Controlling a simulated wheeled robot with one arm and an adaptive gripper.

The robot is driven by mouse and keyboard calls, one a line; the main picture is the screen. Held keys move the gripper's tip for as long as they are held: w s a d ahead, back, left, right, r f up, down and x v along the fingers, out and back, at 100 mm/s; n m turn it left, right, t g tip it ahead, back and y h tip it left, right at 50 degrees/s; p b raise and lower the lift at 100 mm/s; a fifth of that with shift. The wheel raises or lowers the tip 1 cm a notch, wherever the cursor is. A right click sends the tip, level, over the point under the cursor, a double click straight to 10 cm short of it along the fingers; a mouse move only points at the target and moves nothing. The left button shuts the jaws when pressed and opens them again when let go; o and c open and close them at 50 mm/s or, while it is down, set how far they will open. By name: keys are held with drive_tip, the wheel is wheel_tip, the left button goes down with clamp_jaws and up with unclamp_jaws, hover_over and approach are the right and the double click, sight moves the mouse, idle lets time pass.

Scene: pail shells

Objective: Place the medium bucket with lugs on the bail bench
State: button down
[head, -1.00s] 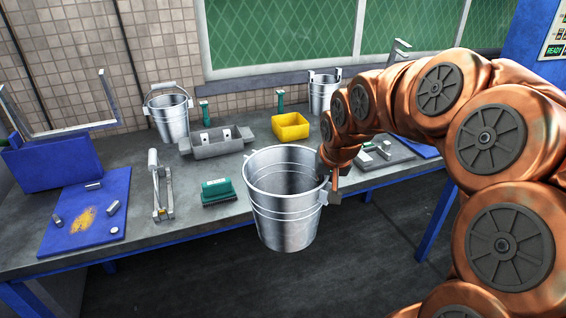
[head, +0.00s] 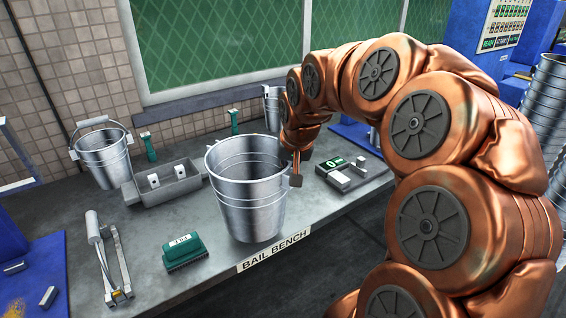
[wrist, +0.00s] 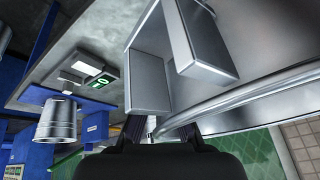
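The medium bucket with lugs (head: 250,200) is a bare metal pail, upright and empty, with no bail. It appears over the front part of the grey bail bench (head: 190,247), above its "BAIL BENCH" label. I cannot tell whether its base touches the top. My gripper (head: 296,172) is at the bucket's right side, by a lug, and seems shut on it; the fingertips are mostly hidden. In the wrist view, the bucket's wall and rim (wrist: 235,98) and a boxy lug fill the upper right, with my dark fingers (wrist: 163,130) against them.
A pail with a raised bail (head: 103,158) stands at the back left. A grey tray (head: 168,187), a green brush (head: 184,252), a metal hand tool (head: 105,250) and a green-display device (head: 340,168) surround the bucket. Another lugged pail (head: 272,108) is behind; stacked pails (head: 548,115) stand right.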

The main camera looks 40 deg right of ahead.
drive_tip(key=w+d+f+p, duration=0.4)
drive_tip(key=w+d+p, duration=0.1)
drive_tip(key=w+d, duration=0.3)
drive_tip(key=shift+w+d+f, duration=0.2)
drive_tip(key=shift+w+f, duration=0.1)
drive_tip(key=shift+w, duration=0.1)
idle(0.5)
drive_tip(key=shift+f, duration=0.15)
drive_tip(key=c, duration=1.3)
unclamp_jaws()
drive_tip(key=b+v, duration=0.3)
drive_tip(key=v, duration=0.9)
drive_tip(key=shift+a, duration=0.1)
